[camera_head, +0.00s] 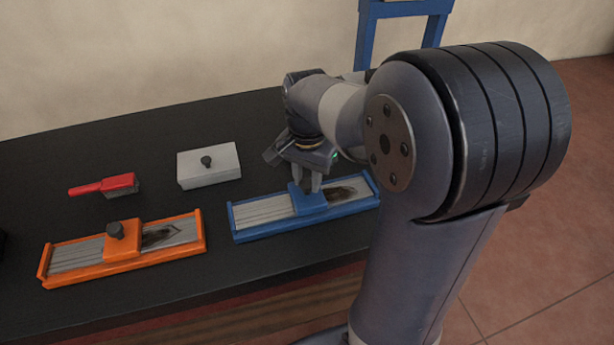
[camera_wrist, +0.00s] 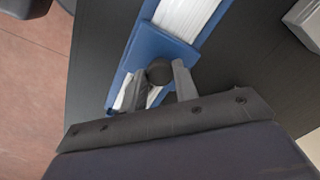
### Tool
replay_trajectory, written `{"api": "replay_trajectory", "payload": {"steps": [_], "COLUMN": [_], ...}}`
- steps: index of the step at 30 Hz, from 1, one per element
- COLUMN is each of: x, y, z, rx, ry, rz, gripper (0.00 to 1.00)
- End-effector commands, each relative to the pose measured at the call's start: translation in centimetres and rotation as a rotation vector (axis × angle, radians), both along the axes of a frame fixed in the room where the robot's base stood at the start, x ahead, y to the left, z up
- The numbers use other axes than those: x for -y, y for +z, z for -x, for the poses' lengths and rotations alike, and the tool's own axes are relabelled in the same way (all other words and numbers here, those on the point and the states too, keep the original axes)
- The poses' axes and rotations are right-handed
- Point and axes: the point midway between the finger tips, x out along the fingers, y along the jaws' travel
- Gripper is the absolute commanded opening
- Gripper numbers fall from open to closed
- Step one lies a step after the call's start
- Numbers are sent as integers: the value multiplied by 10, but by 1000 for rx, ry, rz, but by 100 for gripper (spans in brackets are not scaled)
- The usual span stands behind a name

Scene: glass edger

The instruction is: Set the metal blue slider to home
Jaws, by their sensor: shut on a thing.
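The blue slider (camera_head: 309,206) is a block riding on a long blue-framed track (camera_head: 262,235) on the black table. It stands a little right of the track's middle in the head view, with a dark arrow-like mark on the rail to its right. My gripper (camera_head: 311,184) reaches down over it. In the wrist view the blue slider (camera_wrist: 160,46) carries a round dark knob (camera_wrist: 160,72), and my gripper (camera_wrist: 160,80) has a finger on each side of it, shut on it. My arm hides part of the table behind.
An orange slider track (camera_head: 70,277) with a dark-knobbed block (camera_head: 122,240) lies to the left. A red-handled brush (camera_head: 103,186) and a grey box with a knob (camera_head: 209,170) lie behind. A blue metal frame (camera_head: 367,35) stands at the back right. Bare table (camera_head: 60,140) shows at the back left.

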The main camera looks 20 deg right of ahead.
Motion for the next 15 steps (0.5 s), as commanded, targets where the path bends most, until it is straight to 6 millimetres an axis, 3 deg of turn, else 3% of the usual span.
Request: {"api": "replay_trajectory", "payload": {"steps": [5, 15], "x": [-10, -82], "y": [1, 2], "z": [0, -1], "rx": [0, 0], "ry": [4, 8], "rz": [0, 0], "gripper": [0, 0]}}
